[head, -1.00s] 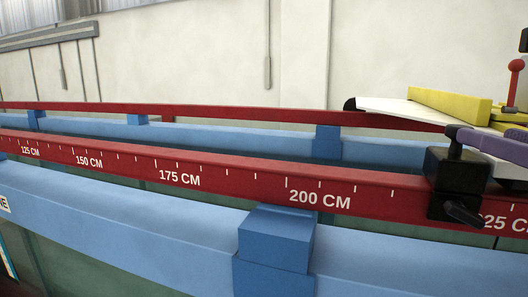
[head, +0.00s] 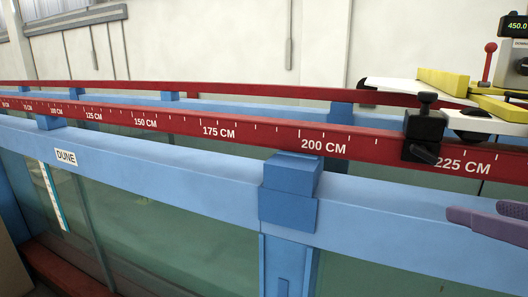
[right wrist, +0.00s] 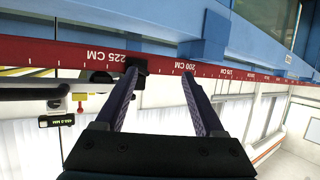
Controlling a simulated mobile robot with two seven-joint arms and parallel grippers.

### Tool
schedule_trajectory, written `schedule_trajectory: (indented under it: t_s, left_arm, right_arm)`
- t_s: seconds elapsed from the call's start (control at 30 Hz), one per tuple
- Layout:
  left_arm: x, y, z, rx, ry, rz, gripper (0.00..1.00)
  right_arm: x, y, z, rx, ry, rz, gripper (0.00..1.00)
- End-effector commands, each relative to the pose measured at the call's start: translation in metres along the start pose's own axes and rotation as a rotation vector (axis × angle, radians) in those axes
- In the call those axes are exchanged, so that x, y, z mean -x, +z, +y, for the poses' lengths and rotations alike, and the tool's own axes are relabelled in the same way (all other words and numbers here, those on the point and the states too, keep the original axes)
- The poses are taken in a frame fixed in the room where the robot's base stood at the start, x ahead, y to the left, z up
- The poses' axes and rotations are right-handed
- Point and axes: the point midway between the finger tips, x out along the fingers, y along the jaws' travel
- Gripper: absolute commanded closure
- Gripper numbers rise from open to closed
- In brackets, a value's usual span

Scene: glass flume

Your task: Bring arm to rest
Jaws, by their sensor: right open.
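My right gripper (head: 476,212) shows by its purple fingers at the right edge of the head view, in front of the blue top beam (head: 400,222) of the flume. In the right wrist view both fingers (right wrist: 160,75) stand apart with nothing between them. The black clamp (head: 424,133) with its knobs sits on the red scale rail (head: 255,132), just left of the 225 CM mark. The gripper is apart from the clamp, lower and to its right. My left gripper is not in view.
A carriage with a white plate (head: 395,86), a yellow bar (head: 443,82), a red-knobbed lever (head: 489,60) and a display (head: 515,26) rests over the rails at the right. A blue post bracket (head: 290,178) stands below 200 CM. Room before the glass looks free.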

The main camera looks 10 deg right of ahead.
Motion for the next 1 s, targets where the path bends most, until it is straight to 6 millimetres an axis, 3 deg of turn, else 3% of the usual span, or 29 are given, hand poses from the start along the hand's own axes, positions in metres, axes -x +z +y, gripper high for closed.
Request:
schedule_trajectory:
  t_s: [0.17,0.27,0.47,0.5,0.6,0.8,1.0]
  left_arm:
    - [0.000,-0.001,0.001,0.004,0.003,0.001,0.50]
    - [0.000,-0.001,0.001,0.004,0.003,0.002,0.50]
    - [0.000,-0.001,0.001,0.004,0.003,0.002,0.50]
    - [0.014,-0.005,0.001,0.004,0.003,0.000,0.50]
    - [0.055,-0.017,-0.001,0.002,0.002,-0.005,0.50]
    - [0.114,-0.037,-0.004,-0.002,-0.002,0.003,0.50]
    - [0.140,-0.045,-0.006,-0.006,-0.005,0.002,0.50]
  right_arm:
    - [0.011,0.060,-0.032,0.039,-0.057,-0.252,0.29]
    - [0.028,0.099,-0.051,0.071,-0.090,-0.424,0.29]
    - [0.097,0.179,-0.085,0.165,-0.152,-0.843,0.29]
    - [0.112,0.172,-0.086,0.178,-0.153,-0.891,0.29]
    - [0.124,0.129,-0.083,0.174,-0.149,-0.876,0.29]
    - [0.146,0.073,-0.081,0.173,-0.149,-0.875,0.29]
    - [0.156,0.048,-0.080,0.173,-0.149,-0.874,0.29]
